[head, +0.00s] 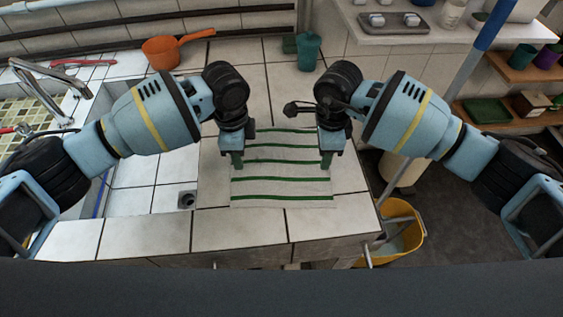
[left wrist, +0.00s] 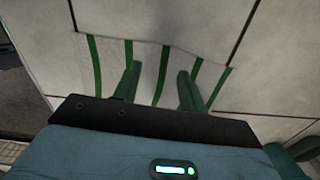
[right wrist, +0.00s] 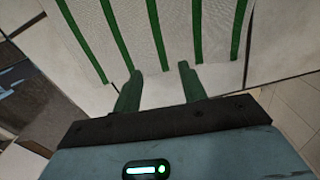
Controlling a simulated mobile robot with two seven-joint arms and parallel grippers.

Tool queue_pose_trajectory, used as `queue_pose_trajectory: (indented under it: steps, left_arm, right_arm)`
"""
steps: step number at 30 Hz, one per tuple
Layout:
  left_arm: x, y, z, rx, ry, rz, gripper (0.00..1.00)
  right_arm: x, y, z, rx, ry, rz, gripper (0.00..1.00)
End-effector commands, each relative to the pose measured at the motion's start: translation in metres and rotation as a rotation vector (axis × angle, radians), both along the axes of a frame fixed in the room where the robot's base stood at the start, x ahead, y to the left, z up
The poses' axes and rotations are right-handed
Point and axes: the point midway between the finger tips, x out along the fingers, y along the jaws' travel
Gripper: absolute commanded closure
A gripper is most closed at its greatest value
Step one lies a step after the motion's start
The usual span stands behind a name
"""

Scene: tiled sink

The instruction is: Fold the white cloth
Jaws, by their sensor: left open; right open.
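The white cloth (head: 281,181) with green stripes lies spread flat on the tiled counter in the head view. My left gripper (head: 237,163) is at the cloth's left edge and my right gripper (head: 327,162) is at its right edge. In the left wrist view the open left fingers (left wrist: 155,88) point over the striped cloth (left wrist: 147,65). In the right wrist view the open right fingers (right wrist: 160,84) are over the cloth's edge region (right wrist: 172,40). The cloth's far edge is partly hidden by my arms.
An orange saucepan (head: 165,50) and a green cup (head: 308,50) stand at the back of the counter. The sink with its faucet (head: 40,84) is at the left. A yellow bucket (head: 409,240) stands below the counter's right edge. Bare tiles (head: 235,229) lie in front of the cloth.

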Motion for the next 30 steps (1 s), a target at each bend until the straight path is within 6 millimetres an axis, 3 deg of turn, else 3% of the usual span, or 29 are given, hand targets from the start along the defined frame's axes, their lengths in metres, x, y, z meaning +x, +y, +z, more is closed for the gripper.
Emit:
queue_pose_trajectory:
  steps: [6,20,30]
  left_arm:
    - [0.000,0.000,-0.018,0.001,-0.001,0.000,0.58]
    - [-0.001,0.000,-0.026,0.000,0.005,-0.001,0.58]
    - [-0.001,0.000,-0.025,0.001,0.005,0.000,0.79]
  right_arm:
    - [0.000,0.000,-0.018,0.000,0.000,0.001,0.58]
    - [-0.001,0.000,-0.026,0.001,0.006,0.001,0.58]
    - [-0.001,0.000,-0.025,0.000,0.005,0.001,0.78]
